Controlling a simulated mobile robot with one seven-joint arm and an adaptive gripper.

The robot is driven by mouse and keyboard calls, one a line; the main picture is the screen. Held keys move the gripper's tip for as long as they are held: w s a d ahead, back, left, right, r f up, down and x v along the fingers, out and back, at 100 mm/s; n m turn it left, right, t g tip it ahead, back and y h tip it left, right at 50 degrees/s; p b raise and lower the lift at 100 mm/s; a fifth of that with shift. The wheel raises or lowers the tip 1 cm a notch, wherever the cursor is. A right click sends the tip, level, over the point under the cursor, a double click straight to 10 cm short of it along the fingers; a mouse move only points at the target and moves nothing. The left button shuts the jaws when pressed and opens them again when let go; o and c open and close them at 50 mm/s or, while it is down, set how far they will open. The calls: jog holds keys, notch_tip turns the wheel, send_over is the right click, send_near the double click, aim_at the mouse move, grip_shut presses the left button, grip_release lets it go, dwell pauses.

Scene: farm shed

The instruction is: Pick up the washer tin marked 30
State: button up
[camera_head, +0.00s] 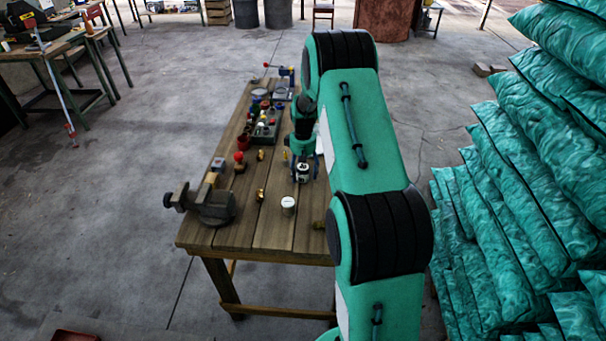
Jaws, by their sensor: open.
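A small round tin (288,204) with a pale top stands on the wooden workbench (240,218), toward its near end. A second pale-topped thing with dark marks (303,168), perhaps another tin, shows right at my gripper (303,177). The marks on both are too small to read, so I cannot tell which is marked 30. My gripper is open, low over the middle of the bench, behind and slightly right of the first tin. I cannot tell whether its fingers surround the second thing. My arm hides much of the bench's right side.
A vise (212,205) sits at the bench's left edge. Small brass pieces (260,195) and a red item (239,162) lie nearby. A tray (264,132) of small parts stands farther back. Green sacks (530,180) are piled at right. Open floor lies left.

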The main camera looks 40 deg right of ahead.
aim_at(303, 166)
dwell(0.4)
jog(key=c, duration=1.4)
jog(key=shift+o, duration=0.2)
jog(key=shift+r, duration=0.15)
jog(key=shift+r, duration=0.6)
notch_tip(303, 166, up, 2)
jog(key=shift+r, duration=0.1)
jog(key=s+a, duration=0.2)
jog(key=s, duration=0.2)
jog(key=s+a+r+p, duration=0.1)
jog(key=s+a, duration=0.2)
jog(key=s, duration=0.2)
jog(key=s+a, duration=0.3)
jog(key=s, duration=0.2)
jog(key=shift+r, duration=0.15)
jog(key=shift+w, duration=0.1)
